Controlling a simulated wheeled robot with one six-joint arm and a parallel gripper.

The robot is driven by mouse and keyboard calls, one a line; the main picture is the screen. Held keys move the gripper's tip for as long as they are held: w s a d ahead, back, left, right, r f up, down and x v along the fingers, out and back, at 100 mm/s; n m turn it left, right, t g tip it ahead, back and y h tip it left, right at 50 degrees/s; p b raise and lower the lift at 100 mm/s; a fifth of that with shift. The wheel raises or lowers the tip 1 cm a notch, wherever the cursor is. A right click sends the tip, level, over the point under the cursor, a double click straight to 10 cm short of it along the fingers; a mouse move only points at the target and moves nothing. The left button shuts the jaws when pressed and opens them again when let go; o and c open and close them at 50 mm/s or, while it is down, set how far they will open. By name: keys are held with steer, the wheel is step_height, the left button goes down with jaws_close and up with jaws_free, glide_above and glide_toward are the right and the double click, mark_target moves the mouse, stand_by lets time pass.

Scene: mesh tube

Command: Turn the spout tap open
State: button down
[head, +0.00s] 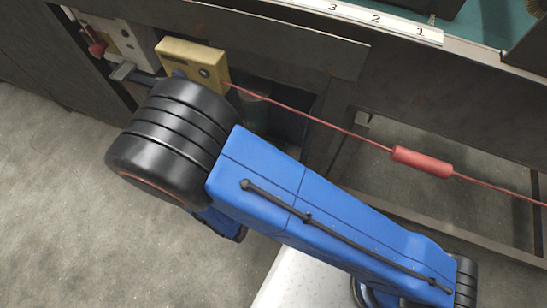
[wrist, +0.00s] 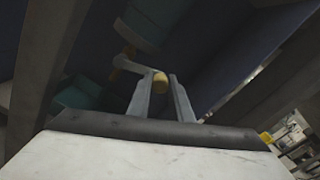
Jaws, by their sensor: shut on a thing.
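In the wrist view, a grey bent lever comes down from the upper left and ends in a round yellow-orange knob (wrist: 160,84), apparently the tap's handle. My gripper (wrist: 161,90) has one finger on each side of the knob and is shut on it. The spout itself cannot be made out in the dark area behind. In the head view, my blue and black arm reaches to the machine's front at the upper left and hides my gripper and the tap.
A yellow box (head: 192,62) with a dark button sits on the machine front beside my arm. A red cord with a red grip (head: 422,162) runs across to the right. A red-handled lever (head: 97,47) is at the far left. A dark opening lies below the front beam.

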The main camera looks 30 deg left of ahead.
steer(key=a+r+n, duration=0.1)
steer(key=n, duration=0.2)
steer(key=a+r+n, duration=0.1)
steer(key=r+n, duration=0.1)
steer(key=n, duration=0.1)
steer(key=a+r+n, duration=0.1)
steer(key=n, duration=0.2)
steer(key=shift+s+a+r, duration=0.15)
steer(key=shift+s+a, duration=0.1)
steer(key=shift+a, duration=0.05)
steer(key=n, duration=0.1)
steer(key=a+n, duration=0.1)
steer(key=shift+a+r+n, duration=0.2)
steer(key=shift+r+n, duration=0.05)
steer(key=shift+n, duration=0.15)
steer(key=shift+s+a+r+n, duration=0.15)
steer(key=shift+a+n, duration=0.7)
steer(key=shift+n, duration=0.55)
steer(key=c, duration=1.6)
jaws_free()
steer(key=s, duration=0.5)
steer(key=s+d, duration=0.1)
steer(key=s, duration=0.5)
steer(key=s+d, duration=0.1)
steer(key=s, duration=0.5)
steer(key=shift+s, duration=0.15)
